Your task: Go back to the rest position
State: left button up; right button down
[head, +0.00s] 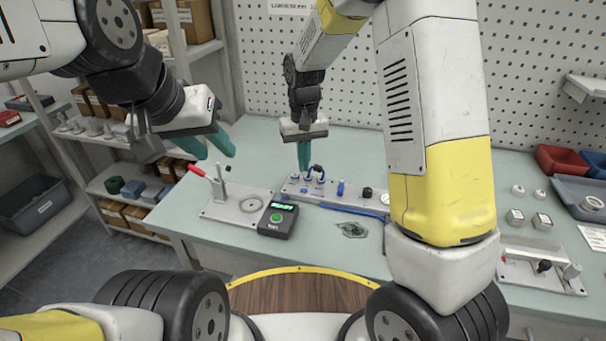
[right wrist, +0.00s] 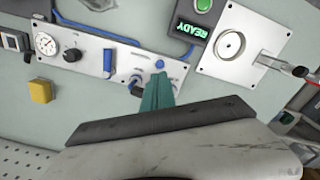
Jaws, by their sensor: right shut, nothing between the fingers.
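My left gripper (head: 217,155) is at the left in the head view, held in the air above the table's left end. Its two teal fingers are spread apart with nothing between them. My right gripper (head: 304,167) points down over the grey panel (head: 330,193) near the back of the table. Its teal fingers are together and empty. In the right wrist view the closed fingertips (right wrist: 158,76) are by a small blue-topped knob (right wrist: 160,64) on the panel. I cannot tell whether they touch it.
A plate with a red-handled clamp (head: 197,170) and a ring stands left of a dark box (head: 278,219) with a lit green display. Red and grey bins (head: 560,160) and several small round parts are at the right. A pegboard (head: 350,90) closes off the back.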

jog(key=shift+r, duration=0.1)
jog(key=s+d+r+m+t+y, duration=0.1)
jog(key=s+d+r+t, duration=0.2)
jog(key=s+d+r, duration=0.3)
jog(key=s+d+r+m+t+y, duration=0.1)
jog(key=s+d+r+t, duration=0.2)
jog(key=s+r, duration=0.9)
jog(key=s+d, duration=0.3)
jog(key=shift+s+d+r, duration=0.15)
jog(key=shift+s+d, duration=0.05)
jog(key=shift+d, duration=0.2)
